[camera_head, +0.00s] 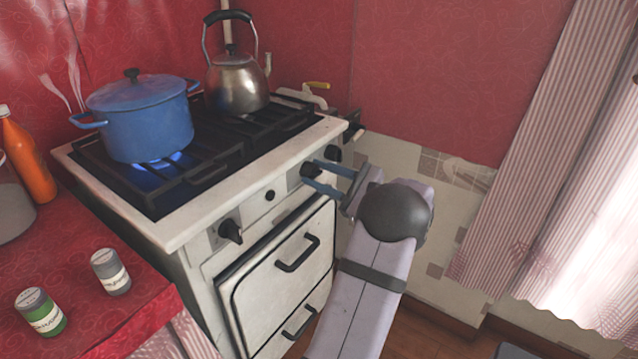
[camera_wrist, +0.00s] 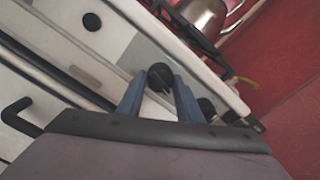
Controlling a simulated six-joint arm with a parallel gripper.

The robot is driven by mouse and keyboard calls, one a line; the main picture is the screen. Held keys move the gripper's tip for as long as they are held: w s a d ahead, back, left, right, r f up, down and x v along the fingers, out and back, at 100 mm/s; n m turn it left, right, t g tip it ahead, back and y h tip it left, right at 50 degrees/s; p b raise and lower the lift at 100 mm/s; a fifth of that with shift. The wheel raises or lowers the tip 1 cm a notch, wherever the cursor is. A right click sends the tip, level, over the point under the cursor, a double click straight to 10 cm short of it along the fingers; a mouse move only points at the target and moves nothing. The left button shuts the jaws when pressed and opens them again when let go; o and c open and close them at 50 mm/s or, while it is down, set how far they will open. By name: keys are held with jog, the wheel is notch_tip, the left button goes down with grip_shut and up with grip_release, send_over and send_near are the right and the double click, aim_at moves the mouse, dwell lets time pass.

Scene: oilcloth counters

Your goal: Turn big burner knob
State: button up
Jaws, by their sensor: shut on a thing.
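The stove front carries several black knobs. My gripper (camera_head: 318,177) is at the front panel, with its two blue fingers on either side of a black burner knob (camera_head: 310,170) right of the middle. In the wrist view this knob (camera_wrist: 160,76) sits between the fingertips of my gripper (camera_wrist: 160,88), which is shut on it. Another black knob (camera_head: 333,154) is just to its right, and also shows beside the right finger (camera_wrist: 207,108). A further burner knob (camera_head: 231,231) is at the panel's left end. A small round button (camera_head: 270,195) lies between.
A blue pot (camera_head: 150,120) stands over a lit blue flame (camera_head: 157,165). A metal kettle (camera_head: 237,85) stands on the back right grate. Oven door handles (camera_head: 298,253) stick out below the panel. Two jars and an orange bottle (camera_head: 27,155) are on the left counter.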

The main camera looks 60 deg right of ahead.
jog(key=n+b, duration=0.5)
jog(key=b, duration=0.1)
jog(key=shift+f+n, duration=0.3)
jog(key=shift+n, duration=0.1)
jog(key=n+b, duration=0.5)
jog(key=b, duration=0.2)
jog(key=n+b, duration=0.5)
jog(key=b, duration=0.2)
jog(key=shift+n, duration=0.4)
jog(key=n+b, duration=0.4)
jog(key=b, duration=0.1)
jog(key=shift+r, duration=0.4)
jog(key=o, duration=1)
jog(key=shift+r, duration=0.1)
jog(key=shift+o, duration=0.2)
jog(key=shift+s, duration=0.15)
jog(key=s, duration=0.7)
jog(key=shift+s+b, duration=0.4)
jog(key=shift+b, duration=0.05)
